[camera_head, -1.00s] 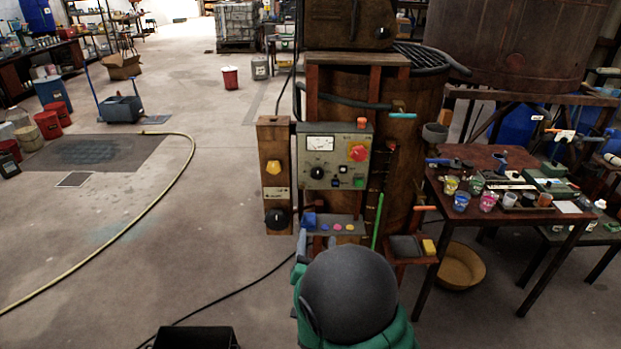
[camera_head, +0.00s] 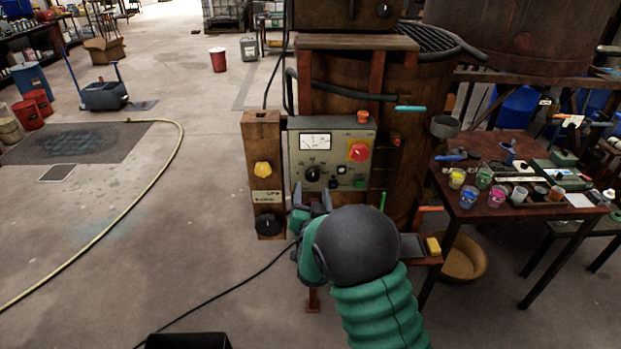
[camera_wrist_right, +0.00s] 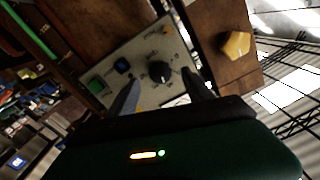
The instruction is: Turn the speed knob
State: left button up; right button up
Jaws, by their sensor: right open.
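A grey control panel (camera_head: 337,140) stands upright on the front of the vat. It carries a black knob with a dial (camera_head: 313,174), a white meter above it, and a red knob (camera_head: 358,152) at the upper right. My right gripper (camera_head: 312,194) is raised just in front of and below the black knob, with its fingers pointing at the panel. In the right wrist view the fingers are apart, and the black knob (camera_wrist_right: 158,71) shows between and beyond them, apparently untouched. My arm hides the shelf below the panel. My left gripper is out of view.
A wooden post (camera_head: 263,160) left of the panel bears a yellow knob (camera_head: 262,169) and a black knob (camera_head: 268,223). A dark table (camera_head: 487,208) with cups stands to the right. A grey tray with a yellow block (camera_head: 433,246) sits right of my arm.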

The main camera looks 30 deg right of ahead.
aim_at(313, 178)
jog(key=x, duration=0.3)
jog(key=d+x, duration=0.1)
jog(key=x, duration=0.1)
jog(key=shift+s, duration=0.2)
jog(key=shift+w+a+r+p, duration=0.1)
jog(key=shift+w+p, duration=0.05)
jog(key=shift+p, duration=0.15)
jog(key=shift+w+a+r, duration=0.15)
jog(key=shift+w+a, duration=0.05)
jog(key=shift+a, duration=0.35)
jog(key=shift+c, duration=1)
jog(key=shift+s+d, duration=0.1)
jog(key=shift+d, duration=0.4)
jog(key=c, duration=0.7)
jog(key=shift+a, duration=0.1)
grip_shut()
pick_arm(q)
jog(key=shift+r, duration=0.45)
pick_arm(e)
jog(key=shift+a, duration=0.1)
